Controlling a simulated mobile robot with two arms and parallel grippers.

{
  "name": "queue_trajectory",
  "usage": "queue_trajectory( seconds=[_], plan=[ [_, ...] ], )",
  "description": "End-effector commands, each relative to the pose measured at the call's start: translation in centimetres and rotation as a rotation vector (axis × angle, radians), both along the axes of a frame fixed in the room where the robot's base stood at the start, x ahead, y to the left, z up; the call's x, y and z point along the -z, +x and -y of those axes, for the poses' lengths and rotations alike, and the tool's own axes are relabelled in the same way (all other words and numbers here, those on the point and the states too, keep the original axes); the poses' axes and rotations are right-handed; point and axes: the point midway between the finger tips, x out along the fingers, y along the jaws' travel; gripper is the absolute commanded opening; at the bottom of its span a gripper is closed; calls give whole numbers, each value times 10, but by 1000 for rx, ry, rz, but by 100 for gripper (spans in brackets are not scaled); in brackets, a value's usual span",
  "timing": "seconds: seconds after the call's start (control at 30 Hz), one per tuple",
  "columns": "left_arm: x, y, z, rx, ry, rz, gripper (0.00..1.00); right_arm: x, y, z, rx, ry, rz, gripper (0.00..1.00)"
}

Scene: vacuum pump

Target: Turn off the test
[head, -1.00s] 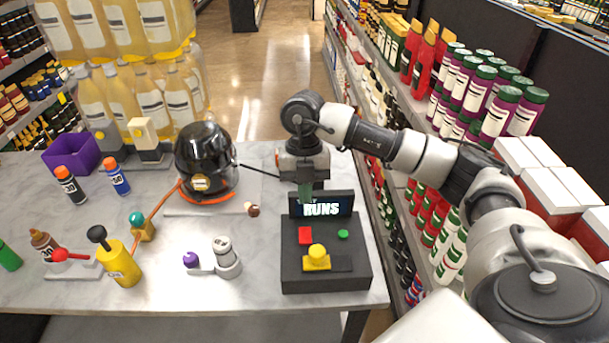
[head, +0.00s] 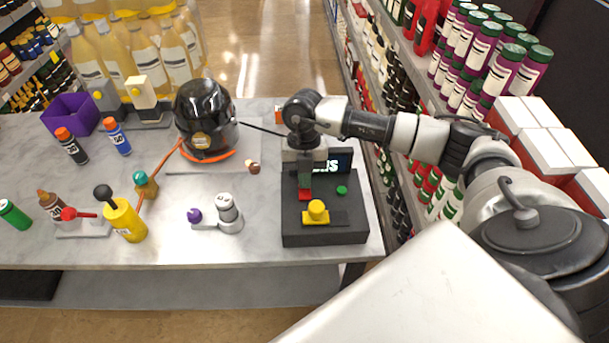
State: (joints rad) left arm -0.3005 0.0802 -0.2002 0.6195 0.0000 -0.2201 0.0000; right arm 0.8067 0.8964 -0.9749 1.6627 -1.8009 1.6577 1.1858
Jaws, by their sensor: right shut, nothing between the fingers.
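A dark control box (head: 325,235) stands at the right end of the table. I cannot tell whether the fingertips touch the button. My left gripper is not in view.
A black dome with an orange rim (head: 207,115) stands left of the box, with a dark rod reaching toward my right arm. A grey valve with a purple knob (head: 226,212), a yellow cylinder (head: 124,220) and several small bottles lie further left. Shelves (head: 450,90) flank the right.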

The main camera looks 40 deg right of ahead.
Motion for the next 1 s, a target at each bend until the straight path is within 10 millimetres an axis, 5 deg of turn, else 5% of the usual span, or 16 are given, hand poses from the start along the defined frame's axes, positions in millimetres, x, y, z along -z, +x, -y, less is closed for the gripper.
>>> queue_trajectory(
  seconds=[0.1,1.0],
  plan=[
    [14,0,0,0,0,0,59,14,1,1,0,-1,-1,0],
    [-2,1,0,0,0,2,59,2,-12,-7,1,-1,-1,0]
  ],
)
